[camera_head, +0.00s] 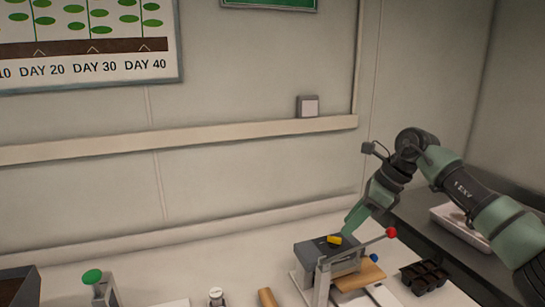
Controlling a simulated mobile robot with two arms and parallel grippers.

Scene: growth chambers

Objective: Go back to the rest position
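My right arm comes in from the right, and its green-fingered gripper (353,222) points down and left, just above a dark grey device (318,254) on the white bench. A small yellow piece (334,239) lies on top of the device, close below the fingertips. The fingers overlap from this angle, so I cannot tell whether they are open or shut. I also cannot tell whether they touch the yellow piece. My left gripper is not in view.
A lever with a red knob (391,232) rises beside the device. A black cell tray (424,277) stands to its right. A green-topped item (92,277) and a dark box (20,287) stand at left. A white tray (462,226) lies on the dark side counter (420,222).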

